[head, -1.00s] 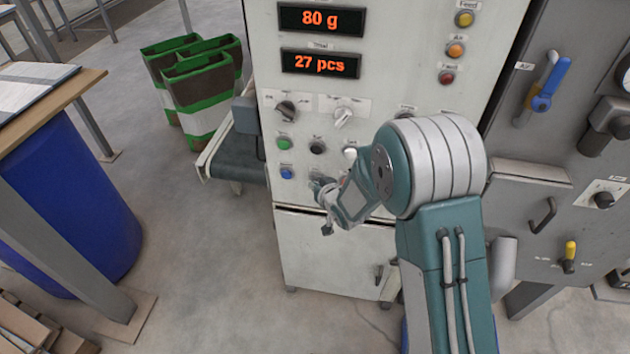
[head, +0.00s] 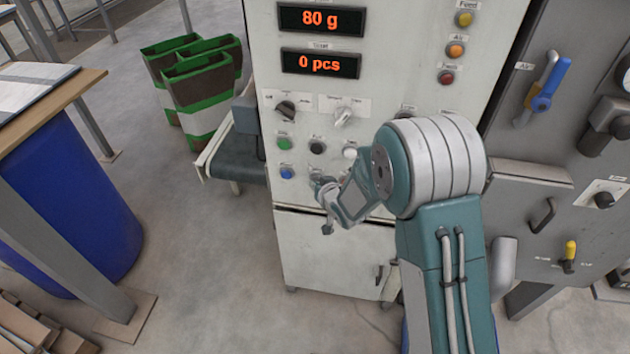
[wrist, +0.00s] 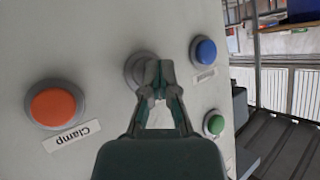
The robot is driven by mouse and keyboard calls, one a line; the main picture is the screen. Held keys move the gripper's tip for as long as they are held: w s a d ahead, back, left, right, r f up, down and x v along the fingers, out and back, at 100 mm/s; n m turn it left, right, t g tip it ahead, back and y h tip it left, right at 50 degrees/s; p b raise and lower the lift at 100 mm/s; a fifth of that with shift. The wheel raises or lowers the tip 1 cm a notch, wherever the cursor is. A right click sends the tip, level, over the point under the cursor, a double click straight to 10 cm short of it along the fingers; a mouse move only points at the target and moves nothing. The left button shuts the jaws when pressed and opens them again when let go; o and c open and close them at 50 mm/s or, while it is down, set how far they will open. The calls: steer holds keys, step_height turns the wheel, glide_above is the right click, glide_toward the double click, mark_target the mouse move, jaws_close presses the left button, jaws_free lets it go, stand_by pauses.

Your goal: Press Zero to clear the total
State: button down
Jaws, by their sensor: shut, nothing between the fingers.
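The total display (head: 321,64) on the white control panel reads "0 pcs" in orange digits. My gripper (wrist: 158,88) is shut and empty, with its fingertips at a grey round button (wrist: 137,68) in the wrist view. The fingertips cover part of this button, and its label is hidden. I cannot tell whether the tips touch it or how far it is pressed. In the head view my gripper (head: 318,183) is at the lower button row, right of the blue button (head: 287,173).
The orange Clamp button (wrist: 53,105) is left of my gripper in the wrist view. A green button (head: 284,144), black button (head: 317,147) and white button (head: 350,151) sit just above. The upper display (head: 320,19) reads "80 g". A conveyor (head: 225,155) stands left of the panel.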

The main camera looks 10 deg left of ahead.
steer(key=shift+s, duration=0.6)
steer(key=s, duration=0.6)
stand_by(1.0)
steer(key=s+d+r+m+h, duration=0.35)
steer(key=d+r+h, duration=0.25)
steer(key=d+r, duration=1.1)
steer(key=s+d+r+g, duration=0.1)
steer(key=s+d+r, duration=0.1)
steer(key=s, duration=0.5)
steer(key=s+d+r+m+g+h, duration=0.1)
steer(key=s+d+r, duration=0.2)
steer(key=s+d, duration=0.2)
steer(key=s+d+r+g, duration=0.2)
steer(key=s+d, duration=0.1)
steer(key=s, duration=0.6)
steer(key=shift+d+r+h, duration=0.25)
steer(key=shift+d+h, duration=0.05)
steer(key=shift+d, duration=0.05)
